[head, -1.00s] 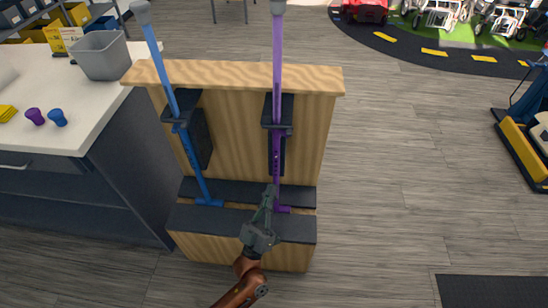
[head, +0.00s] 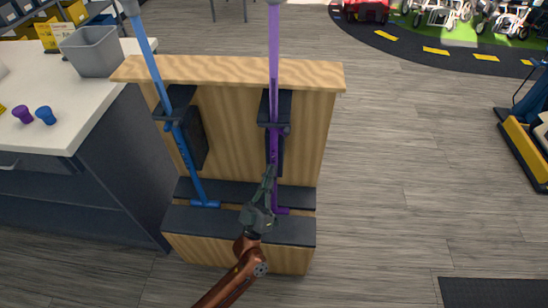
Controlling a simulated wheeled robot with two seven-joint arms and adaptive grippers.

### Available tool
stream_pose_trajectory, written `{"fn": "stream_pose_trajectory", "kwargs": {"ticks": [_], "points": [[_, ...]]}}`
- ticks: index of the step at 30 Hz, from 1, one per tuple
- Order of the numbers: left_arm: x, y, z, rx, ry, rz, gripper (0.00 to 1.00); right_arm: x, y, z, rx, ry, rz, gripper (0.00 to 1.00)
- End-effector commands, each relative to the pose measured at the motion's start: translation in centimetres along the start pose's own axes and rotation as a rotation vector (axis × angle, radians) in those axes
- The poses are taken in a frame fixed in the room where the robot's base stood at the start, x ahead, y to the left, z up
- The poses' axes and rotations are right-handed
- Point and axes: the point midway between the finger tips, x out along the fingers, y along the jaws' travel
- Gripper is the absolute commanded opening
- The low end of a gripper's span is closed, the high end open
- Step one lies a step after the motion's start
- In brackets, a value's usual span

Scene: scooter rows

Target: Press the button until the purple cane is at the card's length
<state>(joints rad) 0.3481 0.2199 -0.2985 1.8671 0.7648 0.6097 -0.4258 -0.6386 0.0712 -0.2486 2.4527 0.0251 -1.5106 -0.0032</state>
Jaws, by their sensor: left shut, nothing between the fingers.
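The purple cane (head: 273,80) stands upside down and upright in a wooden stand (head: 228,72), held by a dark clamp, with its handle at the bottom. A row of small holes shows on its lower shaft; I cannot make out the button. My left gripper (head: 269,173) is shut and empty, pointing up in front of the cane's lower shaft; whether it touches the cane I cannot tell. The blue cane (head: 152,62) leans in the stand to the left. A yellow card (head: 45,36) stands on the counter; its writing is too small to read. My right gripper is not in view.
A white counter (head: 65,120) is close on the left, with a grey bin (head: 92,52), a purple knob (head: 22,114) and a blue knob (head: 46,115). The floor right of the stand is clear up to a blue and yellow machine (head: 525,150) and a dark mat (head: 490,291).

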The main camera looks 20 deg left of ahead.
Motion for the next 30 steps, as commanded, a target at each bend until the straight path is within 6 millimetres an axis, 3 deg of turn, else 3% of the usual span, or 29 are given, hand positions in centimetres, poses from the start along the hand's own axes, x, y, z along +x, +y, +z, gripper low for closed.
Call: {"fn": "stream_pose_trajectory", "kwargs": {"ticks": [7, 30], "points": [[0.96, -0.62, 0.57, 0.000, 0.001, 0.000, 0.00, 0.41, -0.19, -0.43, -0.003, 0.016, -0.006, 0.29], [0.97, -0.66, 0.57, 0.000, 0.001, -0.001, 0.00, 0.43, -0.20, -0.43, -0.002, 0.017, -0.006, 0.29]]}}
